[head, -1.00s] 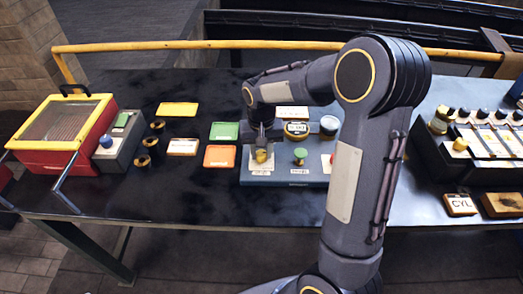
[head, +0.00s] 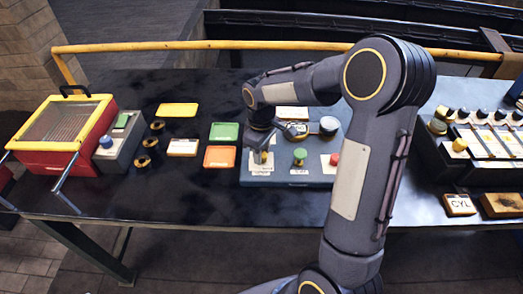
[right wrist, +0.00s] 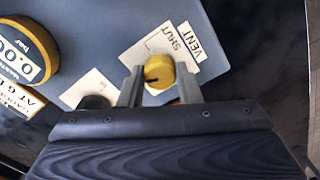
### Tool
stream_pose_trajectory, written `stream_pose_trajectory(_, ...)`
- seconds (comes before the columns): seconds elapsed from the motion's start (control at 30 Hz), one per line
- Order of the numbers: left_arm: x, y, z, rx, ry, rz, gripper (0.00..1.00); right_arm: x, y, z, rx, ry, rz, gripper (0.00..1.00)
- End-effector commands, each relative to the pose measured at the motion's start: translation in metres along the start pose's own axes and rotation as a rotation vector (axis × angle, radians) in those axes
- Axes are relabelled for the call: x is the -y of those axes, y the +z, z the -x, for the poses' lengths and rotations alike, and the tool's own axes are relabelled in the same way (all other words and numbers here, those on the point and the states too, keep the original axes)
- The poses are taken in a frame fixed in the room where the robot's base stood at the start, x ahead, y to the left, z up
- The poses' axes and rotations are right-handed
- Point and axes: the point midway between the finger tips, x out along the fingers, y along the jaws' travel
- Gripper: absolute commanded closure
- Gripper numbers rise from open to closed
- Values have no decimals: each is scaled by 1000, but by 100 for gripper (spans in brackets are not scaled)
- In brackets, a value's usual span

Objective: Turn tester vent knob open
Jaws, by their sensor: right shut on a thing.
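The tester (head: 290,182) is a blue-grey panel in the middle of the table. Its yellow vent knob (right wrist: 158,72) stands on a white plate marked VENT and SHUT in the right wrist view. My right gripper (right wrist: 160,78) is shut on this knob, one finger on each side. In the head view the right gripper (head: 262,152) comes down on the tester's left part and largely hides the knob. The knob's exact pointing cannot be told. My left gripper is out of view.
The tester also bears a green knob (head: 300,156), a red knob (head: 335,159) and a yellow-rimmed gauge (right wrist: 22,52). Green and orange trays lie left of it. A red box with a yellow-framed lid (head: 45,157) stands far left. The table front is clear.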

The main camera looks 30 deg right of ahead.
Motion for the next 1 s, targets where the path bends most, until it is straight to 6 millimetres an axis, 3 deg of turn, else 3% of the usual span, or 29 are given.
stream_pose_trajectory(0.5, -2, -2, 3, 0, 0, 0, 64, 0, 0, 1, -2, 1, 323, 92)
stream_pose_trajectory(1.0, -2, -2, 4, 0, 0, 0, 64, 0, -1, 1, -2, 2, 378, 92)
